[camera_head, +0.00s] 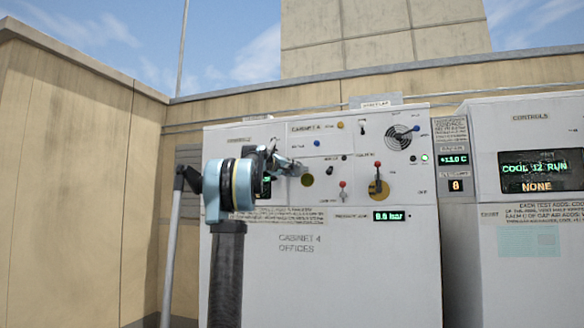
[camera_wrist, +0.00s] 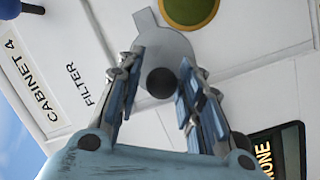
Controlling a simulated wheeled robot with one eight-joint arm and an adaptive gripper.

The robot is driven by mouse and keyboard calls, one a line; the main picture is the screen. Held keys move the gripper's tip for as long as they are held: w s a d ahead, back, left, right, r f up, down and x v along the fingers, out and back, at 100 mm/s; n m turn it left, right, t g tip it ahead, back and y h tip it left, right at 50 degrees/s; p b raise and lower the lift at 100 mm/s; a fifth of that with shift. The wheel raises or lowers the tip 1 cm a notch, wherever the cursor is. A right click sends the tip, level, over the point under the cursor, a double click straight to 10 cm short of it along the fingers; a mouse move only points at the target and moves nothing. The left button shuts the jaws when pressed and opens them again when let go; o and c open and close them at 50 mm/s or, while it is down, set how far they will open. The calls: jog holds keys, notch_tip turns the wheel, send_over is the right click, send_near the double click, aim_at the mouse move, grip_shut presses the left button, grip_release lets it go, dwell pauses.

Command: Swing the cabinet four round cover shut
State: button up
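The grey round cover (camera_wrist: 178,46) with a tab and a black knob (camera_wrist: 161,82) shows in the wrist view. In the head view the yellow disc (camera_head: 307,180) shows just right of my gripper (camera_head: 290,168); the cover is hard to make out there behind my gripper. In the wrist view my gripper (camera_wrist: 160,75) has its two fingers apart, one on each side of the knob. Small gaps seem to remain; contact is unclear.
Cabinet 4's white panel (camera_head: 330,260) carries red-handled levers (camera_head: 378,185), a fan dial (camera_head: 398,137) and a pressure display (camera_head: 392,216). A dark display (camera_wrist: 280,150) is near my right finger in the wrist view. Another cabinet (camera_head: 530,250) stands to the right.

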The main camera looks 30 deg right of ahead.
grip_shut()
